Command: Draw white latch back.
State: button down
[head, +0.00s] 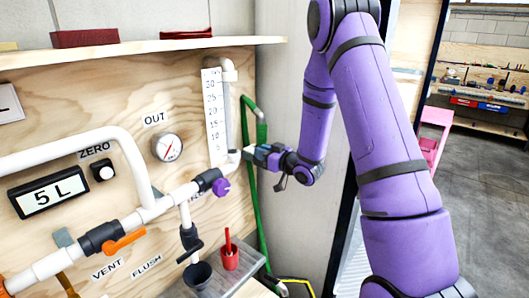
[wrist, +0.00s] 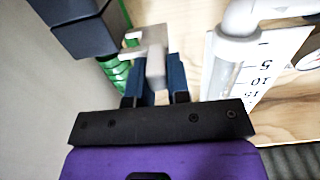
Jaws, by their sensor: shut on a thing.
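The latch (wrist: 154,58) is a small pale off-white piece with an angled top. In the wrist view it sits between the two dark blue fingers of my gripper (wrist: 154,82), which are shut on it. Its lower part is hidden between the fingers. In the head view my gripper (head: 260,156) reaches left to the right end of the wooden panel, beside the green hose. The latch cannot be made out there behind the gripper.
Green hose (head: 249,195) runs down close by my gripper. White pipe (head: 160,205) with valves, a gauge (head: 168,147) and a scale (head: 213,115) are on the panel to the left. A dark block (wrist: 82,22) stands near the fingers. Red and dark cups are below.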

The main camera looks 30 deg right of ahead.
jog(key=shift+a+f, duration=0.1)
jog(key=shift+a, duration=0.1)
jog(key=c, duration=1.1)
grip_release()
jog(key=shift+s+a, duration=0.1)
jog(key=shift+s+d, duration=0.2)
jog(key=shift+s, duration=0.05)
jog(key=v, duration=1)
jog(key=shift+s, duration=0.1)
